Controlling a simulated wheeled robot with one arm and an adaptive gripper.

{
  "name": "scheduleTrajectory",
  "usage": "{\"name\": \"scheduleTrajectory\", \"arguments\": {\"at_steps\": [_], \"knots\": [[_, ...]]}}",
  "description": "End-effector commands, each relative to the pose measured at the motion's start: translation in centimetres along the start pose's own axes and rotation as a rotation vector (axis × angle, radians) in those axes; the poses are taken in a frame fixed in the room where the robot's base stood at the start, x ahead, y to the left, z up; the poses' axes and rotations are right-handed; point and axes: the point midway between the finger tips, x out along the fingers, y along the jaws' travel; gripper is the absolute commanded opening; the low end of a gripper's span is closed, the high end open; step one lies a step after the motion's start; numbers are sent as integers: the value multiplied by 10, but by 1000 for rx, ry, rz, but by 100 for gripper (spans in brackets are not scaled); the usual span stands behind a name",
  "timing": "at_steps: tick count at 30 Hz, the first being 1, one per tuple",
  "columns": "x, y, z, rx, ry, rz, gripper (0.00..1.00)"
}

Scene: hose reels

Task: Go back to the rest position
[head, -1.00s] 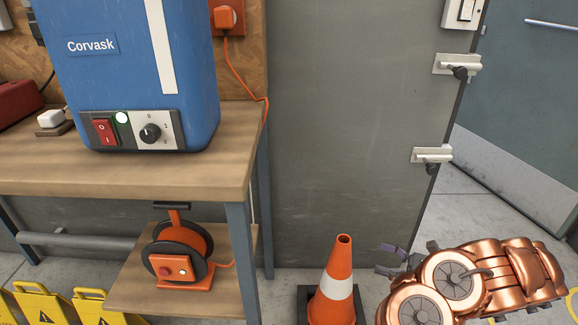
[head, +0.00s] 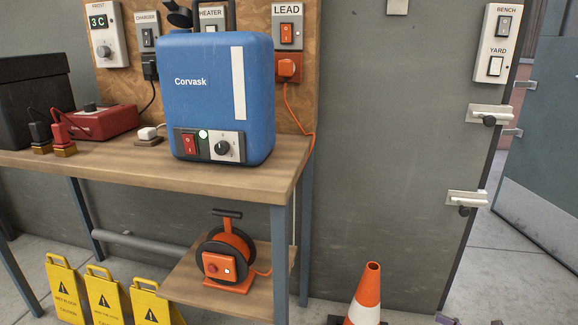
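Only a small part of my gripper (head: 447,319) shows at the bottom edge in the head view, right of the orange cone. A purple tip and a small dark piece farther right are visible. The rest of the gripper and my arm are below the picture, so I cannot tell how far the fingers are apart. No object shows in the visible part. The gripper is apart from the workbench (head: 130,172) and from the orange cable reel (head: 228,258) on its lower shelf.
The blue Corvask unit (head: 218,100) stands on the bench below several labelled switches. An orange cone (head: 367,295) with a white band is at the bottom. Several yellow caution signs (head: 105,295) stand at lower left. A grey panel (head: 395,160) with latches stands before a door (head: 550,150).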

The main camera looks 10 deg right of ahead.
Motion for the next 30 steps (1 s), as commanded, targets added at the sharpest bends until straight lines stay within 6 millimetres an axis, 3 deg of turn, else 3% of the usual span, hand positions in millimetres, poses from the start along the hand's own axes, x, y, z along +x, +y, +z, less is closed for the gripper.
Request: {"name": "scheduleTrajectory", "arguments": {"at_steps": [11,17,23,30], "knots": [[42,9,54,-85,3,125,82],[74,22,96,-154,8,228,82],[119,51,160,-268,23,391,82],[171,112,246,-449,55,645,82]]}}
